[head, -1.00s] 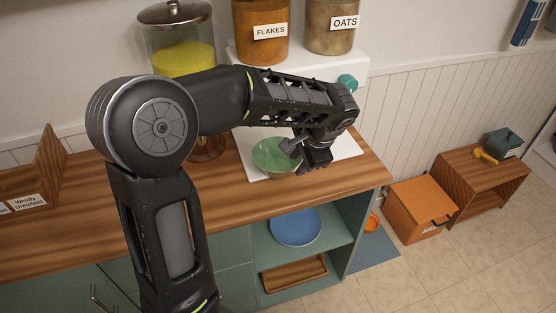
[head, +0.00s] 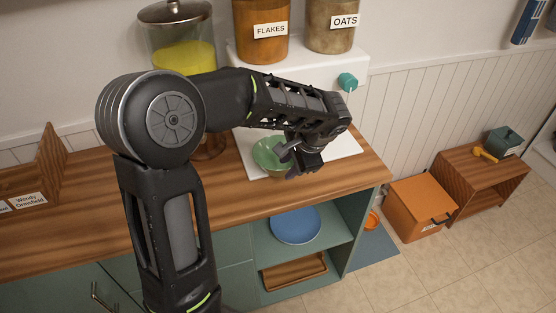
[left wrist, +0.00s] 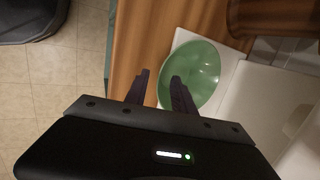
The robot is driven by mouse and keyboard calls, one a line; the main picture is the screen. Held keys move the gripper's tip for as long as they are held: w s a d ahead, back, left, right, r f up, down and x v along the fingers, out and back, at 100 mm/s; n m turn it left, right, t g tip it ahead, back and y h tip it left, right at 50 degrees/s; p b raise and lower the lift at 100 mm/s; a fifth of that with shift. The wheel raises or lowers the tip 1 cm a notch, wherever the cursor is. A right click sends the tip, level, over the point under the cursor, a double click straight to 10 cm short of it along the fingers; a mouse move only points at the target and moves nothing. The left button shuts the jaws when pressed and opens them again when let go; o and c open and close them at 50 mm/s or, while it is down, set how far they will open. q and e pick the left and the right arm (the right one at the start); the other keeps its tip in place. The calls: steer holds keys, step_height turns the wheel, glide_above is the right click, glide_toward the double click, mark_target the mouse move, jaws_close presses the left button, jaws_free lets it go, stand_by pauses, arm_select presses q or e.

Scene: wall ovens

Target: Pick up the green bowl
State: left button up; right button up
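The green bowl (head: 265,154) sits upright on a white board (head: 252,170) on the wooden counter. It also shows in the left wrist view (left wrist: 203,68). My left gripper (head: 285,162) is open and empty at the bowl's right side in the head view. In the left wrist view, one finger of the gripper (left wrist: 158,84) overlaps the bowl's near edge and the other is outside the bowl over the wood. I cannot tell whether a finger touches the rim. My right gripper is not in view.
Jars labelled FLAKES (head: 262,32) and OATS (head: 332,25) stand on a white dispenser base (head: 300,62) behind the arm. A wooden rack (head: 40,170) is at the left. A blue plate (head: 296,225) lies on the shelf below. The counter's front is clear.

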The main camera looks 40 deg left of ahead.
mark_target(281, 175)
arm_select(q)
steer(key=shift+p+x, duration=0.65)
steer(key=shift+x, duration=2)
steer(key=shift+w, duration=0.2)
steer(key=shift+r, duration=0.1)
jaws_close()
